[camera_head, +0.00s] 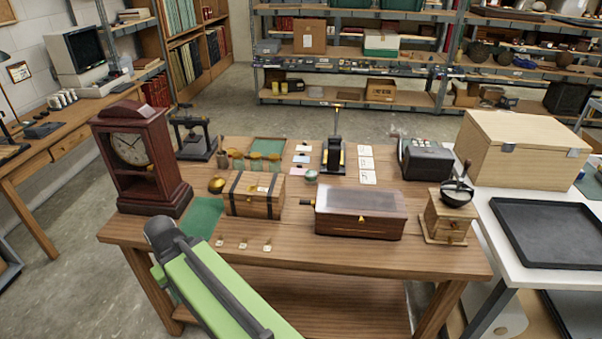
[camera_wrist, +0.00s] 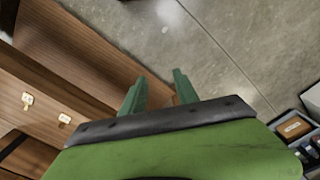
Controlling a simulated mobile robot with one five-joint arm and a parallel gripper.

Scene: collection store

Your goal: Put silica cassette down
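I cannot pick out a silica cassette for certain in either view. My gripper (camera_wrist: 158,88) shows in the wrist view as two green fingers standing apart. Nothing shows between them except the grey floor and the edge of a brown wooden surface. In the head view my green arm reaches up to the front left edge of the wooden table (camera_head: 330,262), and my fingers are mostly hidden behind it. Several small brass-and-white pieces (camera_head: 243,245) lie in a row on the table's front, and two show in the wrist view (camera_wrist: 27,100).
On the table stand a clock (camera_head: 132,150), a banded wooden box (camera_head: 252,196), a glass-topped case (camera_head: 360,212) and a coffee grinder (camera_head: 446,218). A green mat (camera_head: 205,216) lies at the front left. A black tray (camera_head: 555,232) rests on a white table at right.

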